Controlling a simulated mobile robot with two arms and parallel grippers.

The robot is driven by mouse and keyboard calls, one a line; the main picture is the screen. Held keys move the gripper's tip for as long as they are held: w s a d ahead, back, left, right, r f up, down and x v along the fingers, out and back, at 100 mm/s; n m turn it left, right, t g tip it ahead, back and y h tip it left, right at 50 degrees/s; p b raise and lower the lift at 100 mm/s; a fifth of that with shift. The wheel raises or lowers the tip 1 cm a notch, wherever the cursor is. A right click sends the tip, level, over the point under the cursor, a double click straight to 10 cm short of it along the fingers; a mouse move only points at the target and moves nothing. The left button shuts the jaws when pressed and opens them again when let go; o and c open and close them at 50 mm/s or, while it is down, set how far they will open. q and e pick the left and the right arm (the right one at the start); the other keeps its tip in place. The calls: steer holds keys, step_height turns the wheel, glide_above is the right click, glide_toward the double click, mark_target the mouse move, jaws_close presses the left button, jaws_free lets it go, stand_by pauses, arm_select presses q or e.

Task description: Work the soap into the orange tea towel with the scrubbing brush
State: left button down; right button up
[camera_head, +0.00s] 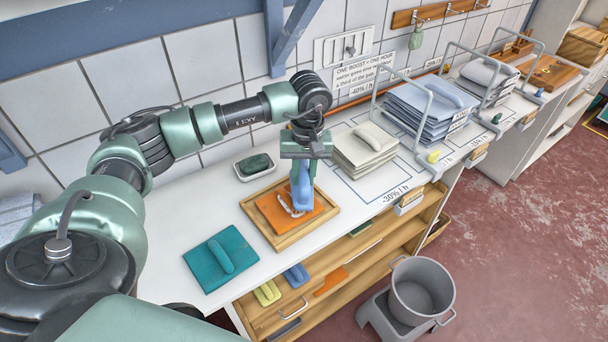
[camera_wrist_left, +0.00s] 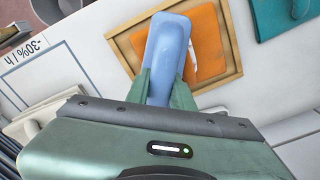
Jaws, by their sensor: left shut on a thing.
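The orange tea towel (camera_head: 272,212) lies folded in a shallow wooden tray (camera_head: 283,243) on the white counter. A white streak, perhaps soap, shows on the towel in both views. My left gripper (camera_head: 303,170) points down over the tray, shut on a blue brush (camera_wrist_left: 166,58). The blue brush (camera_head: 302,190) stands over the right part of the towel, and its lower end appears to touch it; the exact contact is hidden. In the left wrist view the orange tea towel (camera_wrist_left: 205,45) shows beside the brush. A dark green soap bar (camera_head: 255,164) sits in a white dish behind the tray. My right gripper is not in view.
A teal folded cloth with a handled piece (camera_head: 222,258) lies left of the tray. A cream cloth stack (camera_head: 364,151) and a blue cloth stack (camera_head: 428,108) stand to the right. The tiled wall (camera_head: 190,60) is close behind. A grey pot (camera_head: 420,290) stands below the counter.

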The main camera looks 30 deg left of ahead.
arm_select(q)
steer(key=shift+s+f+b, duration=0.25)
steer(key=shift+f+b, duration=0.05)
steer(key=shift+f, duration=0.1)
stand_by(0.7)
steer(key=shift+r, duration=0.15)
stand_by(0.3)
steer(key=shift+w+a+r+p, duration=0.1)
steer(key=shift+r+p, duration=0.3)
steer(key=shift+r, duration=0.25)
steer(key=shift+w+a+r+p, duration=0.1)
steer(key=shift+r+p, duration=0.3)
steer(key=shift+r, duration=0.2)
steer(key=shift+r+p, duration=1.1)
steer(key=shift+r, duration=1.15)
steer(key=shift+d, duration=0.1)
